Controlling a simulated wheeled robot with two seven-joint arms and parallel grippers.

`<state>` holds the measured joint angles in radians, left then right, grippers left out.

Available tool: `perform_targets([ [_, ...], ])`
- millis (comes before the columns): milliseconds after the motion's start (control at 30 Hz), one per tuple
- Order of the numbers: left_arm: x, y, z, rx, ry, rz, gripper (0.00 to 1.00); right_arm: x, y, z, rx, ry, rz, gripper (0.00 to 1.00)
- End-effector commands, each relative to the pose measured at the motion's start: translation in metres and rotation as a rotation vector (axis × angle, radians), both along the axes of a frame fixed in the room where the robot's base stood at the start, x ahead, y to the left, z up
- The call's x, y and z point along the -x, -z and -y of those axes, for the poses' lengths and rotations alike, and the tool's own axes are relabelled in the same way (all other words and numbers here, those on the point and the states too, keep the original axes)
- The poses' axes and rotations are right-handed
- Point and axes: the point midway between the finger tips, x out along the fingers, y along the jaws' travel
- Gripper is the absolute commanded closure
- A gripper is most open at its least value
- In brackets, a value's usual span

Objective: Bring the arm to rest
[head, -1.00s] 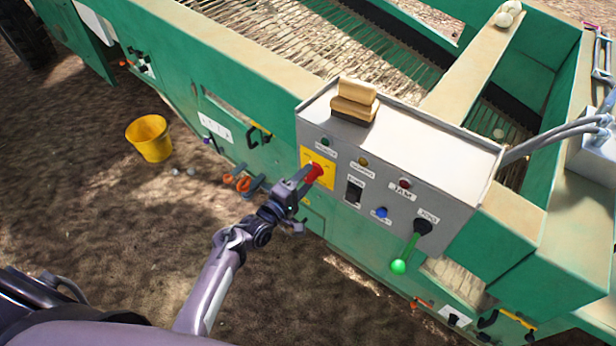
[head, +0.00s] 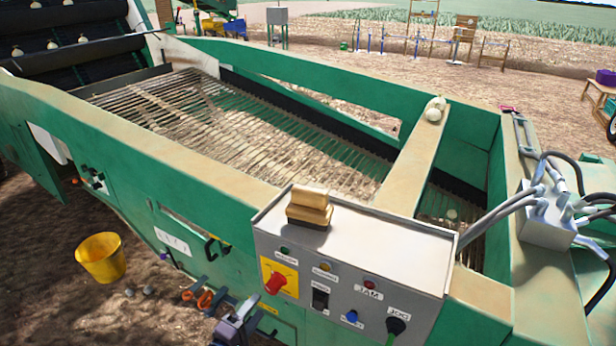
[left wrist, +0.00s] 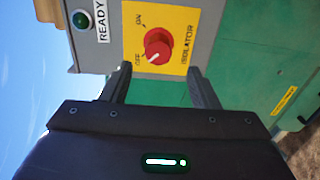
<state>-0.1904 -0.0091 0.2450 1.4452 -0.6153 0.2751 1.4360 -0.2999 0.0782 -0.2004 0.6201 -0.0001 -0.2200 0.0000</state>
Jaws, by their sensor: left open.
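My left gripper (head: 236,324) is at the lower edge of the head view, below and left of the control box (head: 350,262). It is open and empty, apart from the box. In the left wrist view its two fingers (left wrist: 160,85) point at the red isolator knob (left wrist: 158,47) on a yellow plate, with nothing between them. The knob's white mark points toward OFF. The red knob also shows in the head view (head: 276,283). My right gripper is not in view.
The green machine (head: 150,130) with its rod conveyor fills the middle. A wooden brush (head: 309,206) lies on the control box. Orange-handled parts (head: 203,298) stick out near the gripper. A yellow bucket (head: 101,258) stands on open ground at the left. Grey conduits (head: 495,215) run at the right.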

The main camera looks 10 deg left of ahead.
Motion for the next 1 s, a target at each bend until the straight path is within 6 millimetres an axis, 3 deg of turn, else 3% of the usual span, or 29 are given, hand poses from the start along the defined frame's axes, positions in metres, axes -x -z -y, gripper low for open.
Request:
perform_targets([
  [67, 0.003, 0.014, 0.002, -0.029, 0.0, -0.022, 0.45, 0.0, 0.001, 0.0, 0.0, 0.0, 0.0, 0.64],
  [133, 0.01, 0.039, 0.006, -0.093, 0.001, -0.065, 0.45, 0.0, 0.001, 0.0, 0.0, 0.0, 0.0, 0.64],
  [267, 0.039, 0.117, 0.017, -0.305, 0.033, -0.192, 0.45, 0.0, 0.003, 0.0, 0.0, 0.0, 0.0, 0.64],
  [400, 0.096, 0.21, 0.025, -0.589, 0.132, -0.349, 0.45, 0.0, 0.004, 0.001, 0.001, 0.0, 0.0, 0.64],
  [467, 0.126, 0.245, 0.027, -0.711, 0.194, -0.412, 0.45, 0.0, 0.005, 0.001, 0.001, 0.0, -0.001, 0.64],
  [600, 0.207, 0.318, 0.023, -0.98, 0.386, -0.541, 0.45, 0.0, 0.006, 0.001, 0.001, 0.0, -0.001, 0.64],
  [700, 0.27, 0.358, 0.014, -1.157, 0.553, -0.619, 0.45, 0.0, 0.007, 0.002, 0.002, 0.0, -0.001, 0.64],
  [800, 0.33, 0.386, 0.001, -1.307, 0.727, -0.678, 0.45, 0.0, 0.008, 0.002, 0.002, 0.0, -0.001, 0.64],
  [900, 0.378, 0.402, -0.012, -1.414, 0.878, -0.713, 0.45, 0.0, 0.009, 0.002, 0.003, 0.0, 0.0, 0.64],
  [1000, 0.409, 0.41, -0.022, -1.481, 0.984, -0.731, 0.45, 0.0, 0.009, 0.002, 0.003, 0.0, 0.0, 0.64],
])
